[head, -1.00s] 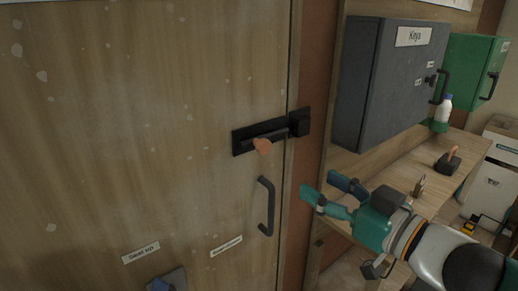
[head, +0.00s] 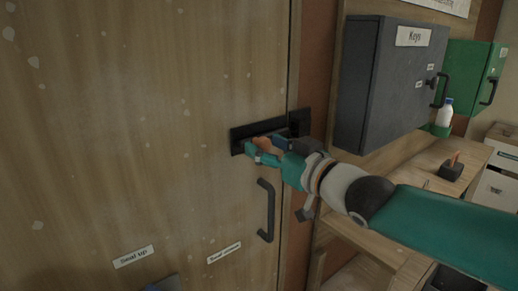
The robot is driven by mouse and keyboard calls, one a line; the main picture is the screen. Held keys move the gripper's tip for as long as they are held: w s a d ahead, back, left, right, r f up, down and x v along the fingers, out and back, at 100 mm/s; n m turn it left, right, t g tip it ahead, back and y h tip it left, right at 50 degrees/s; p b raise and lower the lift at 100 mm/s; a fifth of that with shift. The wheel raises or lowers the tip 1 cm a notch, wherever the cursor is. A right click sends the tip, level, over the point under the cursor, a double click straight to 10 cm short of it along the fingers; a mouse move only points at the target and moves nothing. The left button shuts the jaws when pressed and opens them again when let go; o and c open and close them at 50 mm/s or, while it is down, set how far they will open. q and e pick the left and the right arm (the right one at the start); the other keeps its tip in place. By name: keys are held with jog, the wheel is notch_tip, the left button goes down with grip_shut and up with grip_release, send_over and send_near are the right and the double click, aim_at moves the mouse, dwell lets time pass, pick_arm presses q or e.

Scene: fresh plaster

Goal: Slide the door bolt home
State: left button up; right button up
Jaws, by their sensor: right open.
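The door bolt (head: 241,133) is a black plate with a bar, set on the wooden door (head: 130,150) near its right edge. Its orange knob (head: 265,143) is partly hidden by my right gripper. The black keeper (head: 300,122) sits on the frame to the right of the bolt, partly behind the gripper. My right gripper (head: 263,149) is open, with its fingertips at the knob. I cannot tell whether the fingers touch it. My left gripper is not in view.
A black door handle (head: 269,210) stands out just below the gripper. A grey key cabinet (head: 385,85) and a green cabinet (head: 478,70) hang at right. A wooden shelf (head: 420,170) lies below them, under my right arm.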

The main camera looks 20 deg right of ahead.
jog(key=shift+w+a, duration=0.25)
jog(key=shift+w, duration=0.4)
grip_shut()
